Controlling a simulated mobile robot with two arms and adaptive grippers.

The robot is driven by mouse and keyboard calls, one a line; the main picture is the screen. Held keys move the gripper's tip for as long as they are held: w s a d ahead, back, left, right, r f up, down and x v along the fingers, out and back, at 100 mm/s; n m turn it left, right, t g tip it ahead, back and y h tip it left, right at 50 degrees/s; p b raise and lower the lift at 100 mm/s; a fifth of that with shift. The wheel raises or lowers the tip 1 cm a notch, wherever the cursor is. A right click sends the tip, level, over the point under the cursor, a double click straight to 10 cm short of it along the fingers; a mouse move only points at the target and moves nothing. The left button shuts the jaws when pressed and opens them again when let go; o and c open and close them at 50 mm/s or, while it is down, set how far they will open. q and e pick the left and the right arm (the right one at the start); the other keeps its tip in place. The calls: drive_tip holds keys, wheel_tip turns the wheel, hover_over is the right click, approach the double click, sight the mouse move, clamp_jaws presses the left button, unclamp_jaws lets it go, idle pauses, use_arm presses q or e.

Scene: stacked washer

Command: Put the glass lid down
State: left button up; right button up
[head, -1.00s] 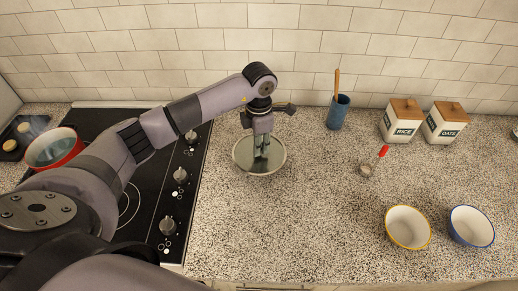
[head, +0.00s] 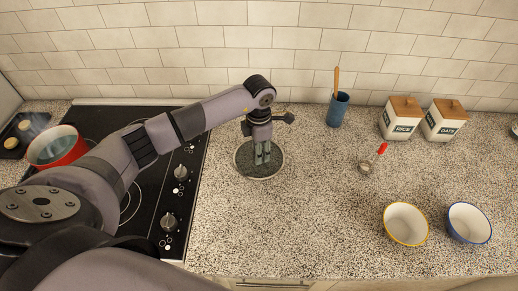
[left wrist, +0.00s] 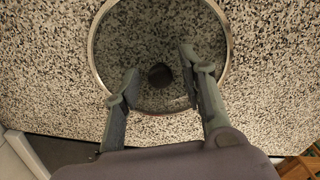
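The round glass lid (head: 244,172) with its metal rim lies flat on the speckled counter, right of the cooktop. It also shows in the left wrist view (left wrist: 135,30), with its dark knob (left wrist: 160,76) near the middle. My left gripper (head: 263,160) is above the lid, pointing down. In the left wrist view its two fingers (left wrist: 160,68) stand apart on either side of the knob, with visible gaps, so it is open. The red pot (head: 58,148) stands uncovered on the cooktop at the left. My right gripper is not in view.
The black cooktop (head: 150,190) with its knobs is left of the lid. A blue cup (head: 338,110), a red-handled utensil (head: 375,158), two canisters (head: 400,118) and two bowls (head: 406,225) stand to the right. The counter in front of the lid is clear.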

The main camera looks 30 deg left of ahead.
use_arm(q)
drive_tip(key=shift+r, duration=0.1)
wheel_tip(320, 180, up, 12)
drive_tip(key=b, duration=0.4)
idle(0.6)
